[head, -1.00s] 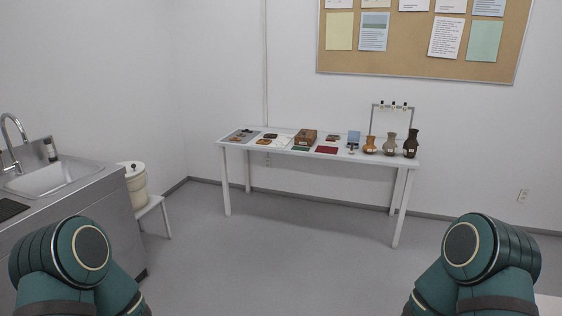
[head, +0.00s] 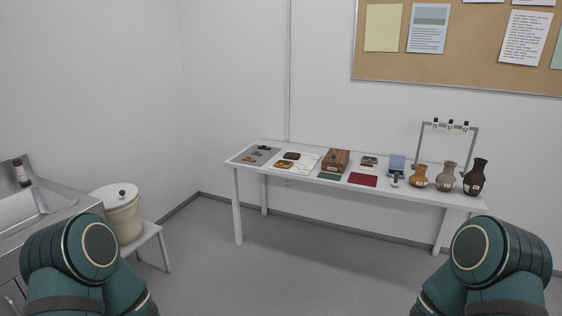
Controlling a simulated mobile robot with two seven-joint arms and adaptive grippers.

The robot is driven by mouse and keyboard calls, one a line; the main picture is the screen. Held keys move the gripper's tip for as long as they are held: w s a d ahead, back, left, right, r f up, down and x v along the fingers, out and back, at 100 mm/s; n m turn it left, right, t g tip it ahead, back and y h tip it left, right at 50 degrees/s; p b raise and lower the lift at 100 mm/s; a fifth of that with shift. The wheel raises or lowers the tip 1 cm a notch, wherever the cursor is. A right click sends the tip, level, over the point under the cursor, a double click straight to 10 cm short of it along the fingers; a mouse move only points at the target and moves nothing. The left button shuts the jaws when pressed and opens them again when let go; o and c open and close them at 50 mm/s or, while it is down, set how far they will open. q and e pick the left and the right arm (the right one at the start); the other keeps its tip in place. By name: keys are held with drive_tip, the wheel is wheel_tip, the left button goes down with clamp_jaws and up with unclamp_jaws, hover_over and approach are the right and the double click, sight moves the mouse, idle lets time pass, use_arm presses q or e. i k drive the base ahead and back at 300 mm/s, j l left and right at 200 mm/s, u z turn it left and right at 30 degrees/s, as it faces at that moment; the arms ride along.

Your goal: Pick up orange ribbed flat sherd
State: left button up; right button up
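Several small sherds lie on the long white table (head: 420,194). Small orange-brown sherds (head: 249,158) lie on a grey mat (head: 240,158) at the table's left end. An orange piece (head: 283,165) and a dark brown piece (head: 291,155) lie on white paper just right of the mat. From this distance I cannot tell ribs or flatness, so I cannot say which one is the orange ribbed flat sherd. Neither gripper is in view; only teal parts of my two arms show at the lower left and lower right.
A wooden box (head: 336,160), green mat (head: 330,176), red mat (head: 363,180) and orange (head: 419,176), grey (head: 446,175) and dark (head: 475,177) vases occupy the table. A lidded bucket (head: 118,212) on a stool and a sink (head: 30,210) stand left. Floor before the table is clear.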

sight(286, 164)
drive_tip(key=i+u, duration=0.1)
drive_tip(key=i, duration=1.4)
drive_tip(key=i+u, duration=0.1)
drive_tip(key=i, duration=0.35)
drive_tip(key=i+l+u, duration=0.1)
drive_tip(key=i, duration=0.4)
drive_tip(key=i+l+u, duration=0.1)
drive_tip(key=i, duration=0.35)
